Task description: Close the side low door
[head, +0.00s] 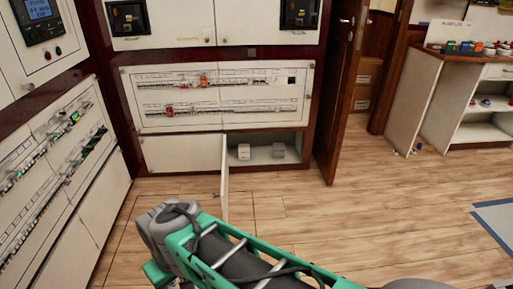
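A low white door (224,179) stands open at the bottom of the back cabinet. It swings out toward me and shows nearly edge-on, as a narrow strip above the wood floor. To its right is the open low compartment (264,163), with two small pale boxes (244,151) inside. My arm, teal and grey, crosses the bottom of the view in front of the door. Its grey rounded joint is to the left of the door's lower end in the picture. My gripper's fingers do not show.
A shut low white panel (184,153) is left of the opening. Above is a breaker panel (220,95) with two rows. Another breaker cabinet (50,165) lines the left. A brown wooden door (343,90) stands open at right, before white shelves (475,130). The middle floor is clear.

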